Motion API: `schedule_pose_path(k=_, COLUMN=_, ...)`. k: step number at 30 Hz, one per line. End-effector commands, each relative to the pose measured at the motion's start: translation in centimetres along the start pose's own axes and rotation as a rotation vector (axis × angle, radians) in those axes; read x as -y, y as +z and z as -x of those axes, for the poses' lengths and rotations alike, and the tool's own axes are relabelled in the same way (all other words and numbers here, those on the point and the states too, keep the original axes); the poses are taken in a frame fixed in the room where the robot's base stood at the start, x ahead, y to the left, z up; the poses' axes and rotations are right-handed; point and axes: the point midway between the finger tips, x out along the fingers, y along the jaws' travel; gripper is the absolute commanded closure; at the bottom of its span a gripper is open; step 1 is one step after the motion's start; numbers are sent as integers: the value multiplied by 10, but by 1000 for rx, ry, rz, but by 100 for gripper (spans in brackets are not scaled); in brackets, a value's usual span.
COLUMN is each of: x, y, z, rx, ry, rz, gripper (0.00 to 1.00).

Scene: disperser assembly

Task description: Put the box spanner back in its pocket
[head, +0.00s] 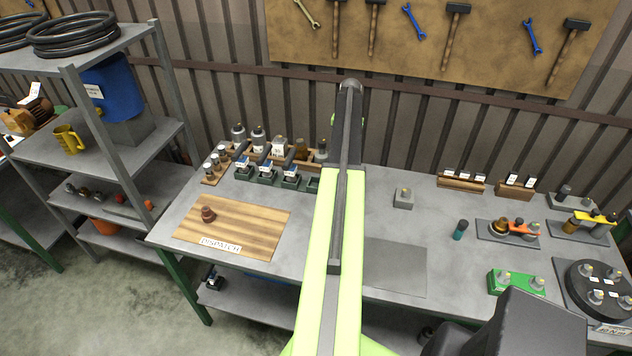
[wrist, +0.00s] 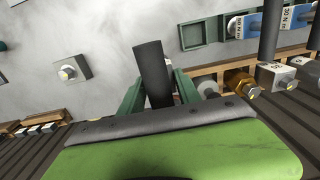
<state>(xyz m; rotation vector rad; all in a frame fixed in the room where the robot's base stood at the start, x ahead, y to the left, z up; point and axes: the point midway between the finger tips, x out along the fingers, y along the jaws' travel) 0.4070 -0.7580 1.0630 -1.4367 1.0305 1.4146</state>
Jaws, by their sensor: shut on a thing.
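My gripper (wrist: 157,88) shows in the wrist view with its two green fingers on either side of a dark grey tube, the box spanner (wrist: 150,62). It is shut on the spanner, whose free end points away from the camera, slightly tilted. A green rectangular pocket (wrist: 183,36) with nothing visible in it lies beyond, up and right of the spanner and apart from it. Beside it, similar pockets hold blue-labelled tools (wrist: 246,25). In the head view my arm hides the gripper and the spanner; the green pockets (head: 291,183) show just left of the arm.
A wooden rack (head: 250,150) with several bottles and fittings stands behind the pockets. A small grey block (head: 403,200) is right of the arm. The worktop around the grey block is clear.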

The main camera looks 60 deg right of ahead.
Motion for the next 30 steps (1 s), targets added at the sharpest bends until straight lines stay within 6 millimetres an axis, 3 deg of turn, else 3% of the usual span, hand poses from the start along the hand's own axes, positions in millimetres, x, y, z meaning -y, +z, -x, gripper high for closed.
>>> schedule_pose_path(k=3, x=28, y=10, z=-27, rx=0, ry=-1, rz=5, gripper=100)
schedule_pose_path(k=12, x=90, y=29, z=-65, rx=0, ry=0, rz=4, gripper=100)
schedule_pose_path(k=20, x=101, y=32, z=-68, rx=0, ry=0, rz=1, gripper=100)
schedule_pose_path(k=30, x=100, y=32, z=-111, rx=0, ry=0, rz=2, gripper=100)
